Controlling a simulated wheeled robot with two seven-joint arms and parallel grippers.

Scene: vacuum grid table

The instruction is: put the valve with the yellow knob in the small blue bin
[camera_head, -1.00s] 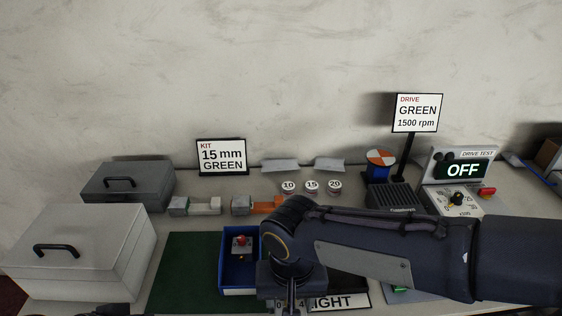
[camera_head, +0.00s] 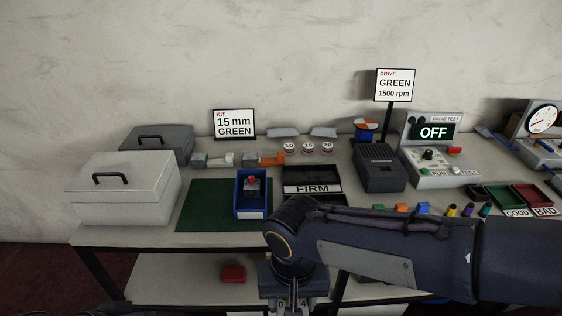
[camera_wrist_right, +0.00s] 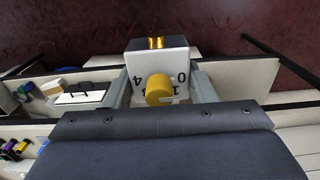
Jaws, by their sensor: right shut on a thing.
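My right gripper (camera_head: 292,304) is at the bottom middle of the head view, in front of the table's front edge. It is shut on the valve, whose numbered face just shows between the fingers. In the right wrist view, the valve (camera_wrist_right: 140,62) is a pale block with a yellow knob (camera_wrist_right: 158,88) and a brass fitting, clasped between the fingers. The small blue bin (camera_head: 238,198) stands on the green mat, beyond and left of the gripper. A valve with a red knob (camera_head: 251,184) is inside it.
A dark tray labelled FIRM (camera_head: 312,173) is right of the bin. Grey lidded boxes (camera_head: 130,200) stand at left. The drive unit (camera_head: 380,168) and test panel (camera_head: 440,160) are at right. The green mat (camera_head: 205,205) is bare left of the bin. A lower shelf holds a red box (camera_head: 233,273).

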